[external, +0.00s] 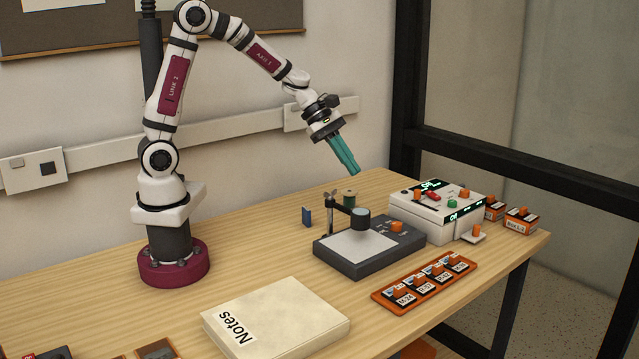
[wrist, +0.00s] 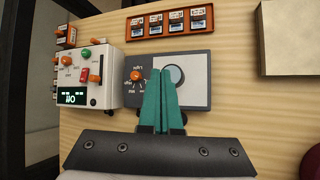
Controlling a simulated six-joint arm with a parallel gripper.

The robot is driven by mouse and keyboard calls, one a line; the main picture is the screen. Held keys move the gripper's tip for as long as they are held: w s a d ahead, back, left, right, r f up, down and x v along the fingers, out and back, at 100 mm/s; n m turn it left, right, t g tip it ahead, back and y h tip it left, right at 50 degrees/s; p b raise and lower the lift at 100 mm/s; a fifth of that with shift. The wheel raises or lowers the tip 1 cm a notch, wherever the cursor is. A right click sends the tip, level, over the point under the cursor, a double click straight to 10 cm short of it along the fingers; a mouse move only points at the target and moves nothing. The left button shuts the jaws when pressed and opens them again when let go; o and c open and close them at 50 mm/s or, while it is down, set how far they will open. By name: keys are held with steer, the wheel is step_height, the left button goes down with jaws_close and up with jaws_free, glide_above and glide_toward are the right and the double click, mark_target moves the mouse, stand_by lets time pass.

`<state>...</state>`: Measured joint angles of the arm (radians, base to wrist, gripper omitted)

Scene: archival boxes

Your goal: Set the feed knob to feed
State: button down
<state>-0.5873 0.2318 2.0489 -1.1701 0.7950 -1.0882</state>
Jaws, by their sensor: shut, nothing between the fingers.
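A white machine (external: 437,210) with two green-lit displays stands at the right of the table. It also shows at the left of the wrist view (wrist: 103,96). Its top carries an orange knob (wrist: 67,60), a green button (wrist: 86,53) and a red rocker (wrist: 84,74). A dark device with a pale plate (external: 357,247) stands beside it and carries another orange knob (wrist: 136,76). The small lettering is unreadable, so I cannot tell which knob is marked feed or its setting. My gripper (external: 355,171), with teal fingers, is shut and empty, raised above the table behind both devices.
An orange tray (external: 383,297) of small labelled boxes lies at the front. Orange boxes (external: 521,221) stand right of the machine. A Notes box (external: 300,322) lies at the front; bare table lies left of the dark device.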

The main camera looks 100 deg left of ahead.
mark_target(417, 196)
steer(key=w+a+f+n+t+y, duration=0.1)
steer(key=a+n, duration=0.4)
steer(key=a, duration=0.1)
steer(key=w+a+f+n+y, duration=0.1)
steer(key=a+f+n+y, duration=0.1)
steer(key=a+n, duration=0.4)
steer(key=shift+w+a+f+t, duration=0.3)
steer(key=shift+w+a+t, duration=0.1)
steer(key=shift+a, duration=0.4)
steer(key=x, duration=0.9)
steer(key=shift+w+d+f, duration=0.1)
steer(key=shift+w+f, duration=0.05)
steer(key=shift+f, duration=0.1)
steer(key=w, duration=0.4)
steer(key=shift+w+f, duration=0.1)
steer(key=shift+w, duration=0.05)
